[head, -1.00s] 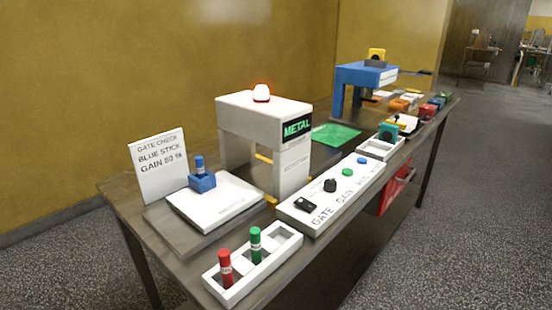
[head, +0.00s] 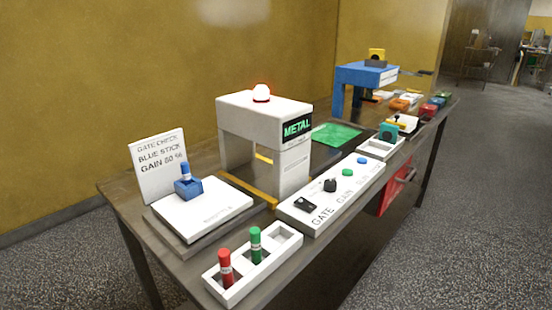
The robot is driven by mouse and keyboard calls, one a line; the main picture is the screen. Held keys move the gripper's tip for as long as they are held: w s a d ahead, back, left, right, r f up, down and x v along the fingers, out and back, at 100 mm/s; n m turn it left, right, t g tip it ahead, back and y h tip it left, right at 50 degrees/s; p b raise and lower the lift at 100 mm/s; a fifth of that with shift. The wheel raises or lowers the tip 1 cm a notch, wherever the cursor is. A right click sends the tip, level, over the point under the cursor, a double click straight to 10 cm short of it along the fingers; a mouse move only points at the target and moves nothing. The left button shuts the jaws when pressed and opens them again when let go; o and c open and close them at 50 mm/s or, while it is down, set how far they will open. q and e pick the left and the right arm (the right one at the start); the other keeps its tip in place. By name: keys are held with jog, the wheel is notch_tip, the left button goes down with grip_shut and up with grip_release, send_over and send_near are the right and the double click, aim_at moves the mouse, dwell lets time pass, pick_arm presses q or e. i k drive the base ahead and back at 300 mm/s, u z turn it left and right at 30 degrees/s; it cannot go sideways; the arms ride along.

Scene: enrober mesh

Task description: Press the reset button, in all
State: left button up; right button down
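The white control panel (head: 325,200) lies on the table in front of the detector gate. It carries a black switch (head: 304,204), a black knob (head: 330,185), a green button (head: 347,172) and a blue button (head: 362,160). Its lettering reads GATE and GAIN; the labels by the buttons are too small to read, so I cannot tell which is reset. The white gate (head: 265,115) shows METAL on its green display (head: 297,127), with a lamp (head: 261,92) glowing on top. A blue block (head: 187,188) holding a blue stick (head: 185,170) sits on a white plate (head: 210,207). Neither gripper is in view.
A white tray (head: 268,268) at the front holds a red stick (head: 226,268) and a green stick (head: 255,245). A sign (head: 160,160) stands at the left. A blue stand (head: 365,75) and small items are at the far end. A red bin (head: 395,190) hangs below the edge.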

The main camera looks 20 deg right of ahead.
aim_at(360, 160)
jog(key=z, duration=0.75)
